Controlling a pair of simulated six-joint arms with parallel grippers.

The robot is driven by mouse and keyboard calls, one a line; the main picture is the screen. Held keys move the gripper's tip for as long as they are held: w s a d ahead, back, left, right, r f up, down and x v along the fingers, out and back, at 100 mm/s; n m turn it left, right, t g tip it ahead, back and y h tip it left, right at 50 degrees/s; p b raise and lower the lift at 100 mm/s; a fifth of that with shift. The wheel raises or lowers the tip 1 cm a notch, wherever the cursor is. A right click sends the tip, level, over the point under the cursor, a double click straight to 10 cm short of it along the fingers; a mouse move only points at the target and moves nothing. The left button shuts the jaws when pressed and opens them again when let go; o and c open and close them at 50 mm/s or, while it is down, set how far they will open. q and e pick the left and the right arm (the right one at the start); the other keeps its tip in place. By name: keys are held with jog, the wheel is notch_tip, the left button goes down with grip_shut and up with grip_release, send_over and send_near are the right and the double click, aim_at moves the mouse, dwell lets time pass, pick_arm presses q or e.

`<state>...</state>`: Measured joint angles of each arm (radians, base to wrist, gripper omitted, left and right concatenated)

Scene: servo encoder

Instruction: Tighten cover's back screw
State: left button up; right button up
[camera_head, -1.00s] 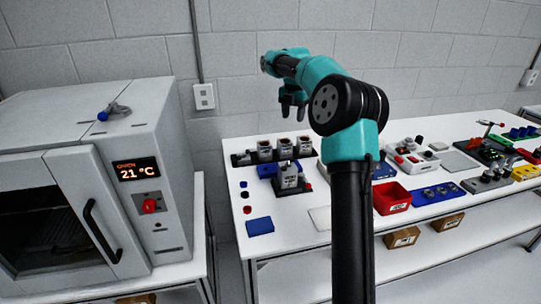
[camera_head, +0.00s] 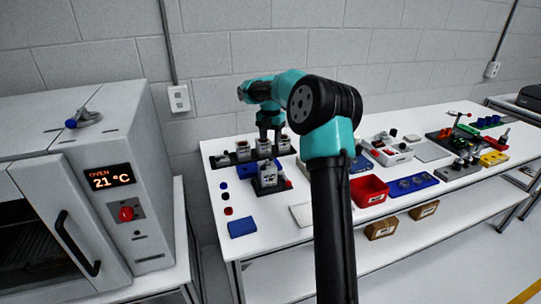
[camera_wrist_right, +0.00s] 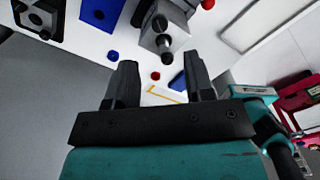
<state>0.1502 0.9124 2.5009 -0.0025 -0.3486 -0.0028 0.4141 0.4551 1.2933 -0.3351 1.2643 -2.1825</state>
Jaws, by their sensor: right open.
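My right gripper (camera_head: 270,133) is open and points down above the back of the bench, near the rear row of servo units (camera_head: 251,150). In the right wrist view the open fingers (camera_wrist_right: 158,83) have nothing held between them. Past them is a grey servo unit (camera_wrist_right: 165,17) with a dark round shaft-like part (camera_wrist_right: 164,44). In the head view one servo unit (camera_head: 267,173) sits in a dark fixture in front of the row. The cover and its back screw are too small to tell apart. My left gripper is not in view.
A blue block (camera_head: 242,227) and small red and blue discs lie at the bench's left end. A red bin (camera_head: 370,190) and a blue tray (camera_head: 412,186) stand to the right. An oven (camera_head: 75,190) stands left of the bench, with a gap between.

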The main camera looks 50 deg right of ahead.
aim_at(270, 157)
notch_tip(270, 157, down, 8)
jog(key=shift+f, duration=0.1)
jog(key=shift+c, duration=0.3)
grip_shut()
dwell(0.4)
